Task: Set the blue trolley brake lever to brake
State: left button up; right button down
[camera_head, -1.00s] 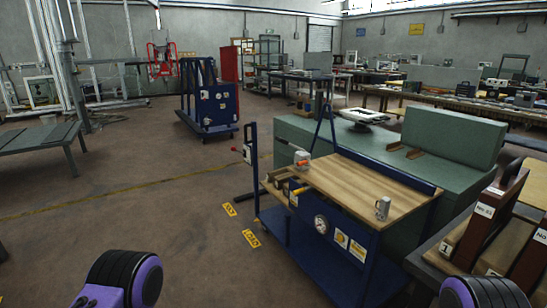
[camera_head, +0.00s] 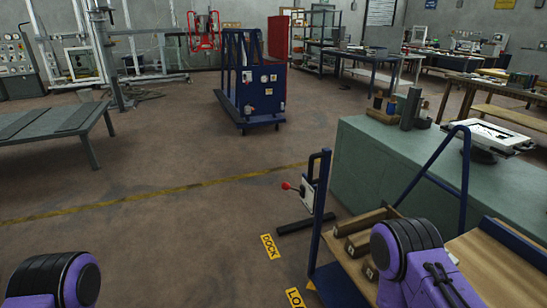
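A blue trolley (camera_head: 338,285) with a wooden top stands at the lower right, partly hidden by my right arm. A lever with a red knob (camera_head: 287,186) juts left from a pale box (camera_head: 306,196) by a blue upright post at the trolley's left end. I cannot tell whether this lever is the brake or which setting it is in. Another blue trolley (camera_head: 255,92) with white panels stands farther back. My purple and black arm parts show at the lower left and lower right. Neither gripper's fingers are in view.
Yellow DOCK (camera_head: 270,246) and LOAD (camera_head: 295,297) floor labels lie left of the near trolley. A green bench (camera_head: 390,165) stands behind it. A grey low table (camera_head: 60,125) is at the left. The floor between is clear.

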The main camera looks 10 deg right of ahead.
aim_at(285, 186)
jog(key=z, duration=0.1)
jog(key=i, duration=1.5)
jog(key=z, duration=0.15)
